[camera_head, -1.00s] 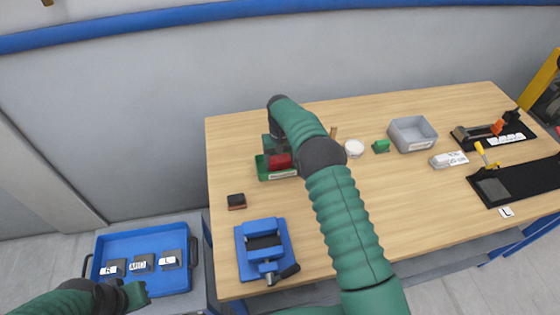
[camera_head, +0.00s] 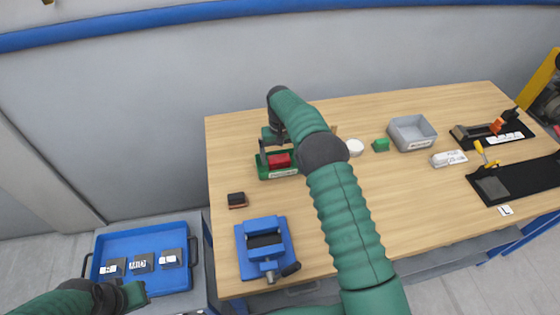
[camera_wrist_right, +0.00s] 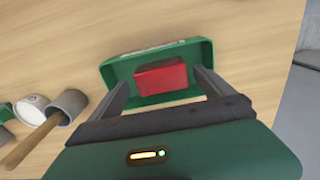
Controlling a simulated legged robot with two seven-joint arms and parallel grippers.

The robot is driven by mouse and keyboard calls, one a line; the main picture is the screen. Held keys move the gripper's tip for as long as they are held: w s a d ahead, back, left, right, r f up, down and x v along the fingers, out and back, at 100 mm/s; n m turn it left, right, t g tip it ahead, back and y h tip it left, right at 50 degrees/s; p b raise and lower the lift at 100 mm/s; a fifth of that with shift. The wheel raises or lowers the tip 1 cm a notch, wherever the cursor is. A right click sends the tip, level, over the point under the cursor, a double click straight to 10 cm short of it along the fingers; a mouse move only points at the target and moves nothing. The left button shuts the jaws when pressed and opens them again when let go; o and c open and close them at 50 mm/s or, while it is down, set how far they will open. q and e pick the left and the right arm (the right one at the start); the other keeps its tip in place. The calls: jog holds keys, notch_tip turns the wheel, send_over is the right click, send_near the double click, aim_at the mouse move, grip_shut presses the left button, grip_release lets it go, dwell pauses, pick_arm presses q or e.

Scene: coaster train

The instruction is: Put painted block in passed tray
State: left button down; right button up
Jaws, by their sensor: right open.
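The red painted block (camera_head: 279,160) lies inside the green tray (camera_head: 265,175) at the back left of the table. In the right wrist view the red block (camera_wrist_right: 160,76) rests on the floor of the green tray (camera_wrist_right: 109,72). The tray's label is too small to read. My right gripper (camera_wrist_right: 161,84) is open and empty, its fingers apart on either side of the block, seemingly above it. In the head view my right gripper (camera_head: 272,142) is just above the tray's back part. My left gripper (camera_head: 132,296) is low at the left, over the blue bin's front edge.
A blue vise (camera_head: 262,248) and a small dark block (camera_head: 236,200) stand at the table's left front. A grey tray (camera_head: 412,133), a green block (camera_head: 381,145) and a white round item (camera_head: 355,147) lie to the right. A blue bin (camera_head: 150,240) holds labelled pieces.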

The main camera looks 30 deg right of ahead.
aim_at(281, 158)
notch_tip(281, 158, up, 9)
jog(key=s+a+n+t, duration=0.1)
jog(key=s+a, duration=0.2)
jog(key=s, duration=0.7)
jog(key=s+a+f+n, duration=0.1)
jog(key=s+a, duration=0.3)
jog(key=s, duration=0.5)
jog(key=s+a+f+n+t, duration=0.1)
jog(key=s+a, duration=0.3)
jog(key=s, duration=0.6)
jog(key=shift+s+a+f+t, duration=0.15)
jog(key=shift+s+f+t, duration=0.1)
jog(key=shift+s+t, duration=0.05)
